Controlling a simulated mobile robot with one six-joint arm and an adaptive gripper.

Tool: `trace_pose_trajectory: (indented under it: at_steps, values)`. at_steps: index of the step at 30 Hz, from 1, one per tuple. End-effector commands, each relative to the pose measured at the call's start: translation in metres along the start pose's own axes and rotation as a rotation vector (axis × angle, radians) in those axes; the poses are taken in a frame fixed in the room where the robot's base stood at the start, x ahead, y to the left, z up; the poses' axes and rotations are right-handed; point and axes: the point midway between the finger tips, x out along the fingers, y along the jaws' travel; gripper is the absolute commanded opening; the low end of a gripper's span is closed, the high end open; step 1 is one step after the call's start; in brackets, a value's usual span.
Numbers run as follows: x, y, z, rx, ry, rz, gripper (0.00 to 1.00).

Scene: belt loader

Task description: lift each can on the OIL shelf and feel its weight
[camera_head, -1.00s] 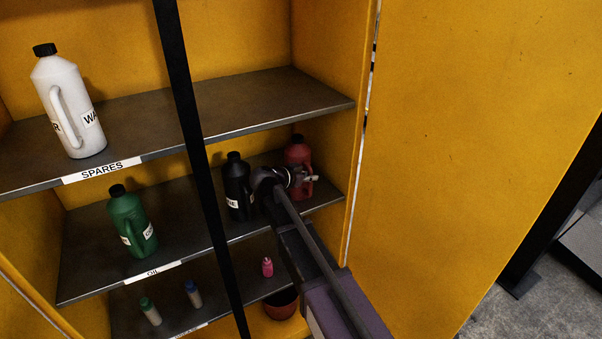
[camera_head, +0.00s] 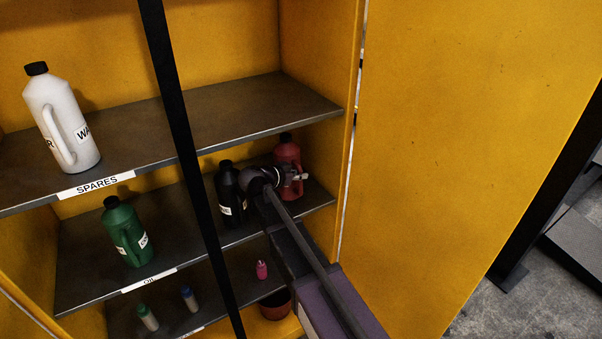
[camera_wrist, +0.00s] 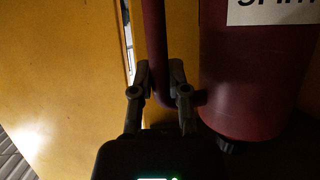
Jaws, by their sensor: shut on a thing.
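The red can (camera_head: 288,153) is at the right end of the OIL shelf (camera_head: 85,288). My gripper (camera_head: 301,175) is at its front. The wrist view shows my gripper (camera_wrist: 160,85) with its two fingers closed around the handle (camera_wrist: 155,30) of the red can (camera_wrist: 245,75), whose white label is cut off by the frame. The red can looks raised slightly; its underside is hidden in the head view. The black can (camera_head: 227,190) stands just left of my gripper, partly behind my arm. The green can (camera_head: 124,236) stands upright toward the shelf's left.
The SPARES shelf (camera_head: 235,105) is close above the red can and bears a white can (camera_head: 62,115). A black post (camera_head: 180,130) crosses the cabinet front. Small bottles and a reddish bowl (camera_head: 275,305) are below. The yellow door (camera_head: 450,120) stands right.

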Motion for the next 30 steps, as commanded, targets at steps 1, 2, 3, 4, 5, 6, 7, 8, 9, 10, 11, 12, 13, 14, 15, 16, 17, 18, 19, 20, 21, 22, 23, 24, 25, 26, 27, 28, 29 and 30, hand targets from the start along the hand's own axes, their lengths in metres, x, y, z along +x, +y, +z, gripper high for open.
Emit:
trace_pose_trajectory:
  at_steps: [1, 2, 3, 4, 5, 6, 7, 8, 9, 10, 11, 12, 13, 14, 15, 16, 17, 18, 19, 20, 21, 22, 23, 24, 25, 26, 27, 28, 29, 30]
  values:
    - [-0.009, 0.007, 0.003, 0.0, 0.002, -0.002, 0.0]
    - [-0.013, 0.009, 0.004, 0.001, 0.002, -0.002, 0.0]
    - [-0.019, 0.012, 0.005, 0.001, 0.002, -0.002, 0.0]
    - [-0.024, 0.014, 0.007, 0.001, 0.002, -0.003, 0.0]
    - [-0.029, 0.017, 0.008, 0.001, 0.002, -0.003, 0.0]
    - [-0.036, 0.021, 0.01, 0.001, 0.002, -0.002, 0.0]
    - [-0.041, 0.024, 0.012, 0.001, 0.002, -0.002, 0.0]
    - [-0.047, 0.026, 0.014, 0.001, 0.002, -0.003, 0.0]
    - [-0.055, 0.03, 0.016, 0.001, 0.002, -0.004, 0.0]
    - [-0.06, 0.033, 0.017, 0.001, 0.002, -0.003, 0.0]
    - [-0.065, 0.036, 0.019, 0.001, 0.002, -0.002, 0.0]
    - [-0.073, 0.039, 0.021, 0.0, 0.002, -0.004, 0.0]
    - [-0.078, 0.041, 0.023, 0.001, 0.002, -0.004, 0.0]
    - [-0.082, 0.044, 0.024, 0.001, 0.002, -0.003, 0.0]
    - [-0.088, 0.047, 0.026, 0.001, 0.003, -0.002, 0.0]
    - [-0.093, 0.049, 0.027, 0.002, 0.003, -0.003, 0.0]
    - [-0.097, 0.05, 0.029, 0.002, 0.003, -0.003, 0.0]
    - [-0.101, 0.053, 0.03, 0.002, 0.003, -0.002, 0.0]
    - [-0.105, 0.055, 0.031, 0.002, 0.003, -0.002, 0.0]
    - [-0.108, 0.056, 0.032, 0.001, 0.003, -0.002, 0.0]
    - [-0.112, 0.058, 0.033, 0.001, 0.003, -0.002, 0.0]
    - [-0.115, 0.059, 0.034, 0.001, 0.003, -0.002, 0.0]
    - [-0.117, 0.06, 0.035, 0.001, 0.003, -0.002, 0.0]
    - [-0.119, 0.061, 0.035, 0.002, 0.003, -0.001, 0.0]
    - [-0.121, 0.062, 0.036, 0.002, 0.003, -0.001, 0.0]
    - [-0.123, 0.063, 0.037, 0.002, 0.003, -0.001, 0.0]
    - [-0.124, 0.064, 0.037, 0.002, 0.003, 0.0, 0.0]
    - [-0.126, 0.064, 0.038, 0.002, 0.003, -0.001, 0.0]
    - [-0.127, 0.065, 0.038, 0.002, 0.003, -0.001, 0.0]
    - [-0.128, 0.065, 0.038, 0.002, 0.003, -0.001, 0.0]
